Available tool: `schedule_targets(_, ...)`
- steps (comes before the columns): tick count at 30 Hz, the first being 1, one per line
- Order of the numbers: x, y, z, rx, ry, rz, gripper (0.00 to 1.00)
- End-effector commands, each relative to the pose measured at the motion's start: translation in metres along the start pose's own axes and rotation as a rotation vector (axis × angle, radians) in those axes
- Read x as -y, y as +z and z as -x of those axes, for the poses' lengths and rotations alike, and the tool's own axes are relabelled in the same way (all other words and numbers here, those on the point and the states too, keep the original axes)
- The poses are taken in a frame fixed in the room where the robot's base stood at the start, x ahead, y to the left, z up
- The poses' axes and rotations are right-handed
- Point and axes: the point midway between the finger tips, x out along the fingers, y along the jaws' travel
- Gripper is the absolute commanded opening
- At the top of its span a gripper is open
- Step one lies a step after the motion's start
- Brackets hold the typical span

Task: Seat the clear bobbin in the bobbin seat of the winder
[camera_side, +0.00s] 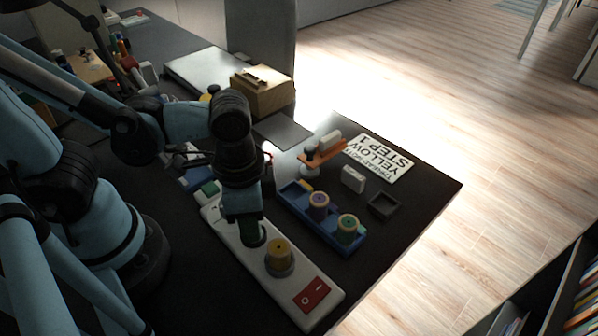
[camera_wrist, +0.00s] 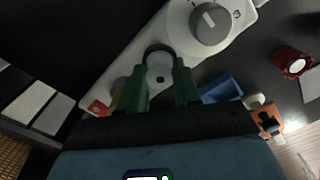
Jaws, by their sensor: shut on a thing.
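The winder (camera_side: 226,228) is a long white base running across the dark desk, with a red switch (camera_side: 312,293) and a yellow-wound spool (camera_side: 279,255) toward its near end. In the wrist view the winder (camera_wrist: 178,38) carries a grey dial knob (camera_wrist: 209,22). My gripper (camera_side: 253,233) points down over the winder, just behind the yellow spool. In the wrist view its green fingers (camera_wrist: 160,90) are shut on a pale round piece, seemingly the clear bobbin (camera_wrist: 159,68). The bobbin seat is not clearly visible, and I cannot tell whether the bobbin touches it.
A blue tray (camera_side: 325,231) with thread spools lies right of the winder. Beyond it are a small dark open box (camera_side: 384,206), a white block (camera_side: 353,179), an orange stand (camera_side: 322,153) and a white sign card (camera_side: 380,158). A wooden box (camera_side: 262,92) stands at the back.

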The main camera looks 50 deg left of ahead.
Motion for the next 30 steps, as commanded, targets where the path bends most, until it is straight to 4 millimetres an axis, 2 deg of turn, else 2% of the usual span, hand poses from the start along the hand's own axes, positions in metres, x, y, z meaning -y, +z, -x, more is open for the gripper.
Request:
schedule_targets(4,-0.0001,0.0002,-0.0066,0.0,0.0,0.0,0.03)
schedule_targets(17,-0.0002,0.0002,-0.0104,0.0,0.0,0.0,0.03)
schedule_targets(18,-0.0002,0.0002,-0.011,0.0,0.0,0.0,0.34)
schedule_targets(22,-0.0002,0.0003,-0.0106,0.0,0.0,0.0,0.54)
schedule_targets(23,-0.0002,0.0003,-0.0106,0.0,0.0,0.0,0.58)
schedule_targets(30,-0.0002,0.0003,-0.0106,0.0,0.0,0.0,0.58)
